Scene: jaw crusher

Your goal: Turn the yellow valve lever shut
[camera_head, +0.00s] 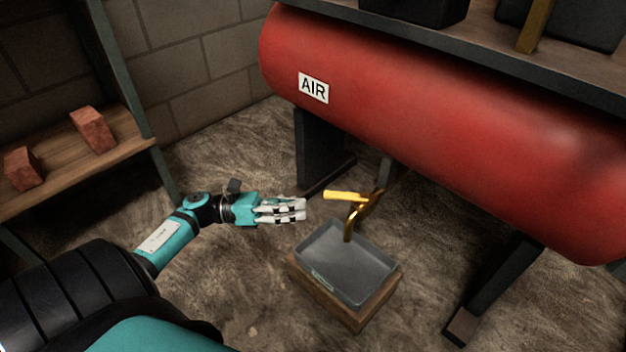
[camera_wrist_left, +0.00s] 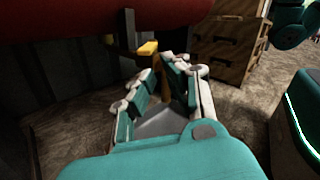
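The yellow valve lever (camera_head: 344,195) sits on a brass drain pipe (camera_head: 352,223) under the red air tank (camera_head: 420,120). The lever points left, toward my left gripper. The pipe's lower end hangs over a grey tray (camera_head: 372,270). My left gripper (camera_head: 304,210) is just left of the lever, apart from it, with nothing held. In the left wrist view the fingers (camera_wrist_left: 163,68) stand apart, and the yellow lever (camera_wrist_left: 148,48) shows just beyond their tips. Part of the pipe is hidden behind the fingers there. My right gripper is in neither view.
The tray rests on a wooden block (camera_head: 345,312). Dark tank legs (camera_head: 318,150) stand behind the gripper and at the right (camera_head: 492,287). A wooden shelf (camera_head: 65,180) with two bricks is at the left. Wooden drawers (camera_wrist_left: 225,45) show in the wrist view.

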